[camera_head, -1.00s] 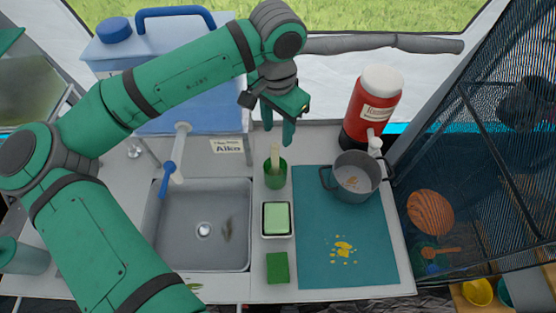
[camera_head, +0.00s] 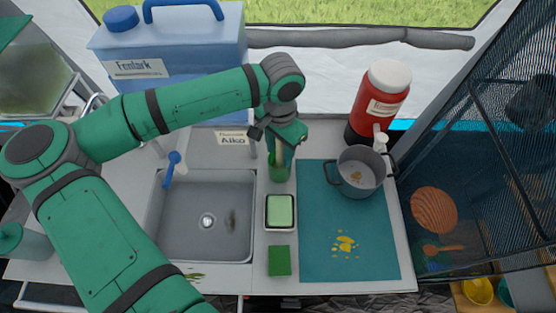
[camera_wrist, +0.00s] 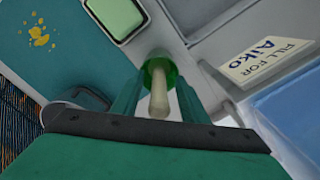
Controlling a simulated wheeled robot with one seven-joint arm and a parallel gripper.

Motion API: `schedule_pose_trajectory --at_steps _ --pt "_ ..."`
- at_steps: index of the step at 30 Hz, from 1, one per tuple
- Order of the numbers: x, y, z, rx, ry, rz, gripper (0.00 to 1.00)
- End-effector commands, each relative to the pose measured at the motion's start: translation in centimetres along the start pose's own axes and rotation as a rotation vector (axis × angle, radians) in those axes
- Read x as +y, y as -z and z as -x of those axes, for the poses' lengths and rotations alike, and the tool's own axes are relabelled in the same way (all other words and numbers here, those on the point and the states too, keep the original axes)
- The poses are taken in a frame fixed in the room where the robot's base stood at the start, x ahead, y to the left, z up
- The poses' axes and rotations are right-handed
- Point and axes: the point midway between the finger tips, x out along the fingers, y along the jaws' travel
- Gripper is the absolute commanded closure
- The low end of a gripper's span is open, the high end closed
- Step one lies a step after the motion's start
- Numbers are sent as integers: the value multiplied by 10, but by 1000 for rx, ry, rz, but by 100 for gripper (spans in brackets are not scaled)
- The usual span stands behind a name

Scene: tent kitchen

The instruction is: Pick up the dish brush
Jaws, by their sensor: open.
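The dish brush shows as a pale, rounded handle (camera_wrist: 159,100) standing up out of a green cup (camera_wrist: 158,68) in the wrist view. In the head view the green cup (camera_head: 279,170) stands on the counter right of the sink, and my gripper hides much of the brush. My gripper (camera_head: 281,158) points down just above the cup. In the wrist view its two green fingers are apart, one on each side of the handle, and I cannot tell whether they touch it. The brush head is hidden in the cup.
A soap dish with a green bar (camera_head: 280,212) and a green sponge (camera_head: 279,261) lie in front of the cup. The sink (camera_head: 190,235) is to the left. A grey pot (camera_head: 345,188) stands on the teal mat (camera_head: 320,265), with a red jug (camera_head: 377,103) behind.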

Motion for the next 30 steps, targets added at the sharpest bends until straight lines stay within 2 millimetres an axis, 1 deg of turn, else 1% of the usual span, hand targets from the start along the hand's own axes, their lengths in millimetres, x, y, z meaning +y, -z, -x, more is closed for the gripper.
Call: schedule_pose_trajectory --at_steps 3,8,9,11,12,14,24,26,29,30 --pt "0 0 -5 0 1 1 60" --pt "-1 -1 -5 0 1 4 60" --pt "-2 -1 -5 0 1 4 62" --pt "-2 -2 -5 0 0 5 77" --pt "-2 -2 -5 0 0 5 86" --pt "-2 -2 -5 0 0 5 100" --pt "-2 -1 -2 1 0 5 100" --pt "-2 -1 3 1 0 5 100" --pt "-2 -1 17 3 1 4 100" --pt "-2 -1 24 3 1 3 100"
